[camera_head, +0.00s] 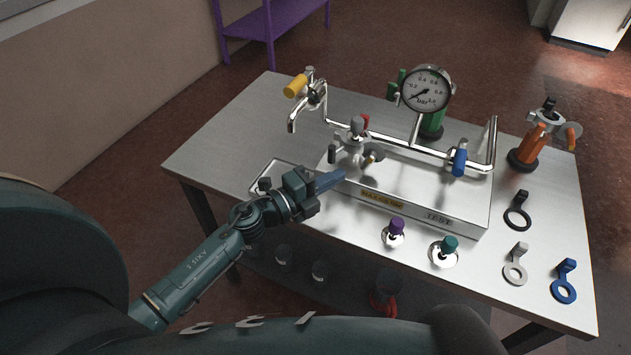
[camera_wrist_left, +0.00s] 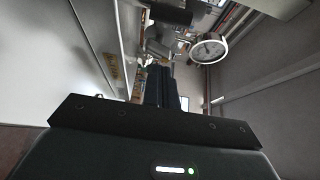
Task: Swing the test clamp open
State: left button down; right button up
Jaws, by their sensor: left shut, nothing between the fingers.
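A metal clamp with a grey knob (camera_head: 356,150) sits at the left end of the pipework on the steel box (camera_head: 455,212); I take it for the test clamp. Its details are small, and I cannot tell whether it is latched. My left gripper (camera_head: 341,176) is shut and empty, just in front of and below the clamp, near the box's left front corner. In the left wrist view its dark fingers (camera_wrist_left: 162,84) are together, pointing toward the pipework. Whether the fingertips touch the box is unclear. My right gripper is not in view.
A round pressure gauge (camera_head: 426,90) stands above the pipe, with a blue-handled valve (camera_head: 459,162) at right. A yellow-handled tap (camera_head: 296,87) is at left. Purple (camera_head: 396,227) and teal (camera_head: 449,244) knobbed parts and several ring clamps lie along the table's front and right.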

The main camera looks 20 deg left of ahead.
aim_at(364, 162)
pick_arm(q)
jog(key=x, duration=0.4)
jog(key=shift+r, duration=0.1)
jog(key=a, duration=0.2)
jog(key=w+a, duration=0.1)
jog(key=a, duration=0.1)
jog(key=shift+a+m+h+b, duration=0.3)
jog(key=shift+a+h+b, duration=0.1)
jog(key=shift+b, duration=0.2)
